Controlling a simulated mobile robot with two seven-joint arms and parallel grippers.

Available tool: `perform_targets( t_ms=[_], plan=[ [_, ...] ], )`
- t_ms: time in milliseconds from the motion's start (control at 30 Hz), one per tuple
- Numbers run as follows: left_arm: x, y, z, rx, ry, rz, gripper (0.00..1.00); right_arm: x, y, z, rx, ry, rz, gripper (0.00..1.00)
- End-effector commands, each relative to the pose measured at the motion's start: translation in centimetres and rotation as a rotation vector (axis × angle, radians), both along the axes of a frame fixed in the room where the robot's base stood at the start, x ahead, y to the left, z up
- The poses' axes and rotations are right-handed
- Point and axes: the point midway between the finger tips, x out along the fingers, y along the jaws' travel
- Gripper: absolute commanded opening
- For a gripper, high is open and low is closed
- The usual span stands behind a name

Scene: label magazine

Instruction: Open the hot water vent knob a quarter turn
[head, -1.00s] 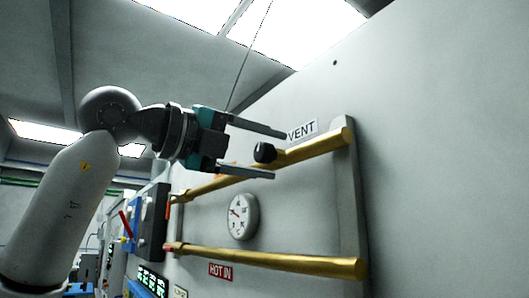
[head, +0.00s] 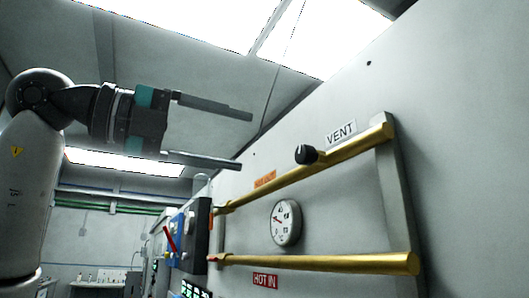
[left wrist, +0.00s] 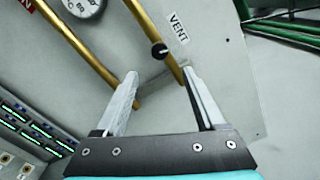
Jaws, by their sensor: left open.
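The black vent knob (head: 306,154) sits on the upper brass pipe (head: 350,150), just left of the white VENT label (head: 341,133). A light pointer line shows on the knob. My left gripper (head: 246,141) is open and empty, to the left of the knob and apart from it. In the left wrist view the knob (left wrist: 159,51) shows beyond and between the open fingertips (left wrist: 160,76), near the VENT label (left wrist: 178,28). My right gripper is not in view.
A round gauge (head: 286,222) is on the panel between the upper pipe and the lower brass pipe (head: 330,263). A red HOT IN label (head: 265,281) is under the lower pipe. A blue-grey box with a red lever (head: 170,238) stands farther left. Free air lies between gripper and panel.

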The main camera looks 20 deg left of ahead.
Motion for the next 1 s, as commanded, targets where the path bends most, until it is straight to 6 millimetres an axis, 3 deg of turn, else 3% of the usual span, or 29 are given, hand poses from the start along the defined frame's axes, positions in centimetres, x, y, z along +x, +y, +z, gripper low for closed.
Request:
perform_targets(
  t_ms=[233, 1000],
  plan=[
    [-1.7, 1.4, 0.0, 0.000, 0.000, 0.001, 0.71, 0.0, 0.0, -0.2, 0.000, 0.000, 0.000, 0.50],
    [-1.7, 1.4, 0.0, 0.001, 0.001, 0.000, 0.71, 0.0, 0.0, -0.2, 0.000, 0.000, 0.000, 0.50]
  ],
)
